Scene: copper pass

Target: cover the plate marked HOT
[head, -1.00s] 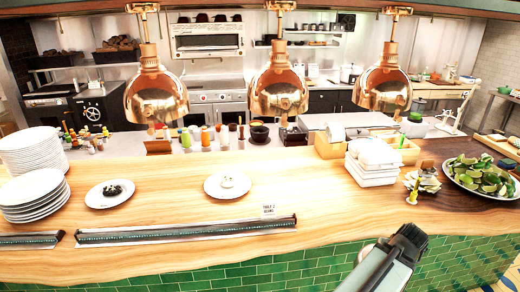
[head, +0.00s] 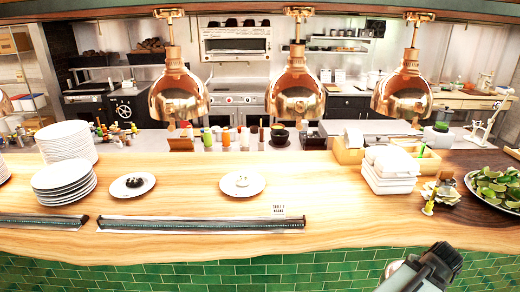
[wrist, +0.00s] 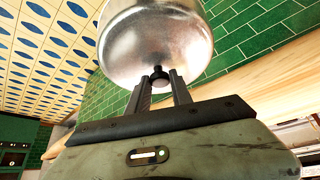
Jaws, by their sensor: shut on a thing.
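My gripper (wrist: 160,88) is shut on the black knob of a shiny metal dome cover (wrist: 155,40) in the wrist view. The dome is held clear of the counter. In the head view only part of my arm shows at the lower right; gripper and dome are out of frame. A white plate with dark food (head: 132,186) and a white plate with pale food (head: 242,184) lie uncovered on the wooden counter. A small card (head: 278,210) stands in front of the second plate; its print is too small to read surely. I cannot make out the word HOT on either plate.
Plate stacks (head: 64,180) stand at left. Copper lamps (head: 298,92) hang above the counter. A dark ticket rail (head: 190,222) runs along the front edge. Bare wood lies between the plates.

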